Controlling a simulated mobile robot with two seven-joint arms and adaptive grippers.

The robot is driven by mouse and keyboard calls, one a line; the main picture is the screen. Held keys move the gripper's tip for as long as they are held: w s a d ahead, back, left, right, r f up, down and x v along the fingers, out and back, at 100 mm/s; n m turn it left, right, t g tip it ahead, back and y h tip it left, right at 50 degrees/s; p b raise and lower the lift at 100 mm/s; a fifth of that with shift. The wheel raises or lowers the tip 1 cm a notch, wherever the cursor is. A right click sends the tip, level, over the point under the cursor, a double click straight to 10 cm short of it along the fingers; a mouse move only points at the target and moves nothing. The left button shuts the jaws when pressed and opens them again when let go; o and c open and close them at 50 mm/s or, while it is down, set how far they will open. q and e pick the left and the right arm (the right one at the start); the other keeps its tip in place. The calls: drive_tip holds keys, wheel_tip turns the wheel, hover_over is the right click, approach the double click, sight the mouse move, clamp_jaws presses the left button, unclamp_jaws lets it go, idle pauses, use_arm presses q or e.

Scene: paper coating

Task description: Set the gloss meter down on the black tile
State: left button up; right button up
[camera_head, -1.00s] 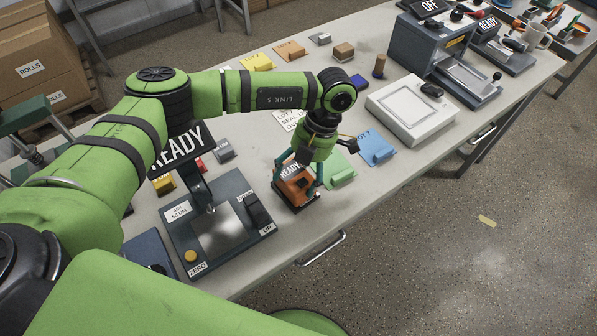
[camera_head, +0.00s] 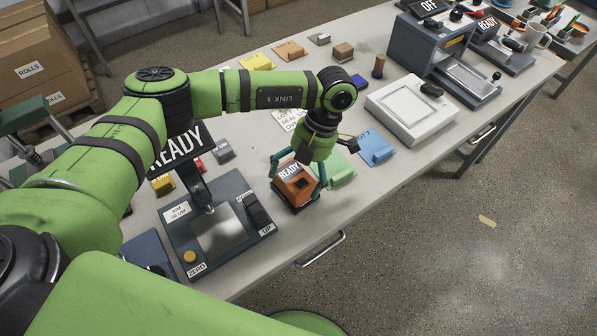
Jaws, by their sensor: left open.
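The gloss meter (camera_head: 295,190) is an orange block with a small "READY" display. It sits upright near the front edge of the table, on the black tile (camera_head: 296,212). Only a thin dark rim of the tile shows below the meter; the meter hides the rest. My left gripper (camera_head: 298,178) is directly above the meter, its teal fingers spread on either side of it. It is open; I cannot tell whether a finger still touches the meter. My right gripper is not in view.
A grey gauge (camera_head: 222,232) with a "READY" screen stands left of the meter. A green card with a block (camera_head: 341,170) and a blue one (camera_head: 377,147) lie close on its right. A white device (camera_head: 412,108) stands farther right. The table's front edge is near.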

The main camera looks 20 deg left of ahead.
use_arm(q)
drive_tip(key=shift+r, duration=0.1)
drive_tip(key=v, duration=1.2)
